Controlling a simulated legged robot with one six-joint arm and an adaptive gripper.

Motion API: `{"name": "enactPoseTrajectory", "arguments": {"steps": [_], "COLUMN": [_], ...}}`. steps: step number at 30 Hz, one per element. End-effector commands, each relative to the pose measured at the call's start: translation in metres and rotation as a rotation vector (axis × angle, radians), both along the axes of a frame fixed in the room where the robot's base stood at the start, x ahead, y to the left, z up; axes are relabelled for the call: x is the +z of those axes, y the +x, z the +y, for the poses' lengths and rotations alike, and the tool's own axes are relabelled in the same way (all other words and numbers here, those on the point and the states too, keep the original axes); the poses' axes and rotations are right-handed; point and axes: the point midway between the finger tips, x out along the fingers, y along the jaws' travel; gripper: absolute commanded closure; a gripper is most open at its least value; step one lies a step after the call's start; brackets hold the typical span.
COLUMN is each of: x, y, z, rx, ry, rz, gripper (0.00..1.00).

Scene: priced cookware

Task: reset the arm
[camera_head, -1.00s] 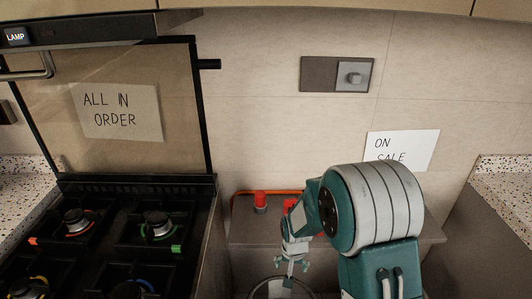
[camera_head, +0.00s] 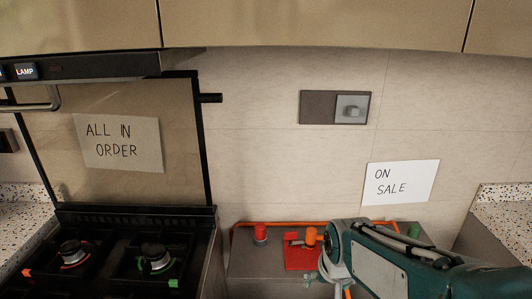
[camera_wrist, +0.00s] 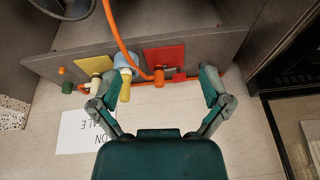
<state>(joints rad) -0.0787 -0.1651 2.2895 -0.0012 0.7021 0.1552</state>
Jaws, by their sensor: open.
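My arm reaches in from the lower right of the head view, and my gripper (camera_head: 338,272) hangs at its end in front of the low grey ledge. In the wrist view my gripper (camera_wrist: 166,82) has its two green fingers spread wide apart. I see nothing held between them. The left finger overlaps a yellow and pale blue fitting (camera_wrist: 125,75) in the picture; I cannot tell whether they touch. An orange knob (camera_wrist: 158,75) by a red panel (camera_wrist: 165,58) shows between the fingers, behind them.
The ledge (camera_head: 245,262) carries an orange pipe, a red knob (camera_head: 260,232) and a green knob (camera_head: 414,230). A black gas stove (camera_head: 110,262) stands at left. Paper signs (camera_head: 400,182) hang on the wall. Speckled counters flank both sides. Cupboards (camera_head: 310,22) hang overhead.

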Motion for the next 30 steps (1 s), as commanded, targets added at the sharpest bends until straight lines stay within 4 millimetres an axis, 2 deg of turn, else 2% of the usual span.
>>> {"name": "enactPoseTrajectory", "arguments": {"steps": [3,9,21,25,30], "x": [0.018,0.041,0.067,0.070,0.070], "y": [-0.019,-0.051,-0.115,-0.127,-0.131], "z": [-0.006,-0.014,-0.026,-0.028,-0.028], "rx": [0.008,0.025,0.056,0.062,0.064], "ry": [-0.004,-0.015,-0.044,-0.050,-0.053], "rz": [-0.032,-0.076,-0.161,-0.174,-0.178], "gripper": [0.03,0.03,0.03,0.03,0.03]}}
